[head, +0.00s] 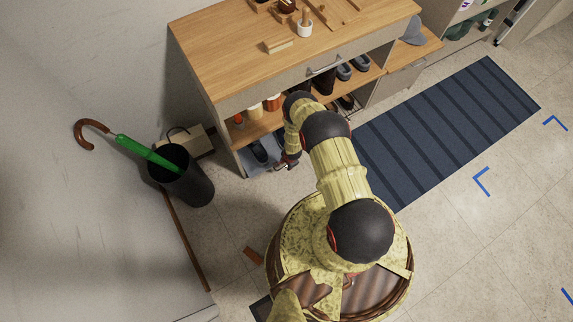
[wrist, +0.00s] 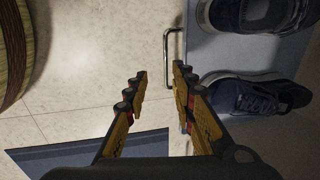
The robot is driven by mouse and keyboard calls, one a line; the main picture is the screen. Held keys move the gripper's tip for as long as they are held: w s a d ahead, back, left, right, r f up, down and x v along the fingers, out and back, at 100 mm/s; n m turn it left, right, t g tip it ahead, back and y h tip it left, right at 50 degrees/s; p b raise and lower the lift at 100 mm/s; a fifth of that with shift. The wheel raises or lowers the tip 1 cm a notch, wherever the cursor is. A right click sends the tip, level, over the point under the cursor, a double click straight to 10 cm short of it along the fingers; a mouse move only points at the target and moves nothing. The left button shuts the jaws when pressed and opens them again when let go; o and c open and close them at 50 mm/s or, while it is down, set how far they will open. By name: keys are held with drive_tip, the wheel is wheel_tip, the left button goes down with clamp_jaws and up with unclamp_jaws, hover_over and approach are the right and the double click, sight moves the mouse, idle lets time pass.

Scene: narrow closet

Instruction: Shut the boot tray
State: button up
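The boot tray (head: 250,168) is a grey pull-out tray at the bottom left of the wooden shelf unit, sticking out past its front. Dark shoes (wrist: 255,92) lie on it. In the wrist view the tray surface (wrist: 235,52) is at the upper right, with a metal bar handle (wrist: 167,48) on its front edge. My gripper (wrist: 159,72) is open and empty, its fingertips just short of the handle and not visibly touching it. In the head view my gripper (head: 288,163) is low beside the tray, and my arm hides part of the unit.
A dark bin (head: 188,185) with a green umbrella (head: 145,151) stands left of the unit, near a beige box (head: 190,141). A striped dark blue mat (head: 440,130) covers the floor at right. Small items stand on the unit's wooden top (head: 235,65).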

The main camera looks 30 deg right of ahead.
drive_tip(key=shift+b, duration=0.6)
drive_tip(key=shift+r, duration=0.1)
wheel_tip(320, 180, up, 12)
drive_tip(key=s, duration=0.2)
drive_tip(key=shift+s+f, duration=0.15)
drive_tip(key=shift+f, duration=0.05)
idle(0.4)
drive_tip(key=shift+d, duration=0.1)
